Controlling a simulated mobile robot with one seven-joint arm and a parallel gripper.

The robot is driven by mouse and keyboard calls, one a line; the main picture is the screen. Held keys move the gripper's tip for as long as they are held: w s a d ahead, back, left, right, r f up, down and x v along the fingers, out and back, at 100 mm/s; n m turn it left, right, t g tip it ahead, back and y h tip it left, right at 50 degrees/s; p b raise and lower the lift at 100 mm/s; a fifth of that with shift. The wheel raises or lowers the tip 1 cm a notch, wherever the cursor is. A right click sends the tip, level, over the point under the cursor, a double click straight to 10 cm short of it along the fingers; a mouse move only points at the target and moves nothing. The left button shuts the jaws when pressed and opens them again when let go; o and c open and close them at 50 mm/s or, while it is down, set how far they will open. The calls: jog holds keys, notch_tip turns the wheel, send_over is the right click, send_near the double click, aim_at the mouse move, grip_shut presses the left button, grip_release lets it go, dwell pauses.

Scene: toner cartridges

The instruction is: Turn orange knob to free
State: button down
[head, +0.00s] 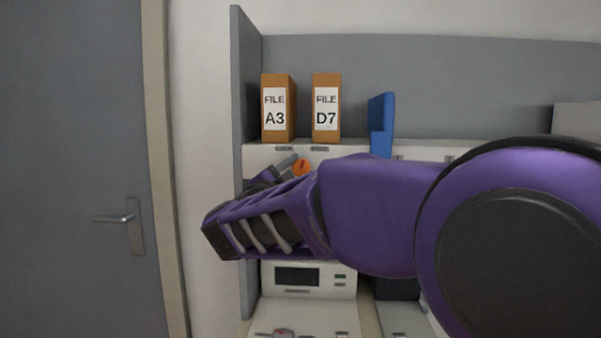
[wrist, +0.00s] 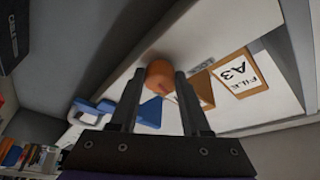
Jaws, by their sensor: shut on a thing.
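The orange knob (head: 301,168) shows just behind my purple arm in the head view, on the light panel below the file boxes. In the wrist view the orange knob (wrist: 160,76) sits between the tips of my two dark fingers. My gripper (wrist: 161,78) is shut on it. A dark mark shows on the knob's face in the head view. My arm hides most of the panel around the knob, and no label for the free position can be read.
Brown file boxes A3 (head: 277,108) and D7 (head: 326,108) stand on the shelf above, with a blue object (head: 381,125) to their right. A grey side wall (head: 246,80) rises at left. A device with a dark display (head: 297,277) is below.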

jog(key=m+g, duration=0.1)
jog(key=m, duration=0.1)
jog(key=m+g, duration=0.1)
jog(key=m, duration=0.2)
jog(key=shift+a+r, duration=0.1)
jog(key=shift+r, duration=0.1)
jog(key=shift+m, duration=0.5)
jog(key=shift+c, duration=1.8)
grip_release()
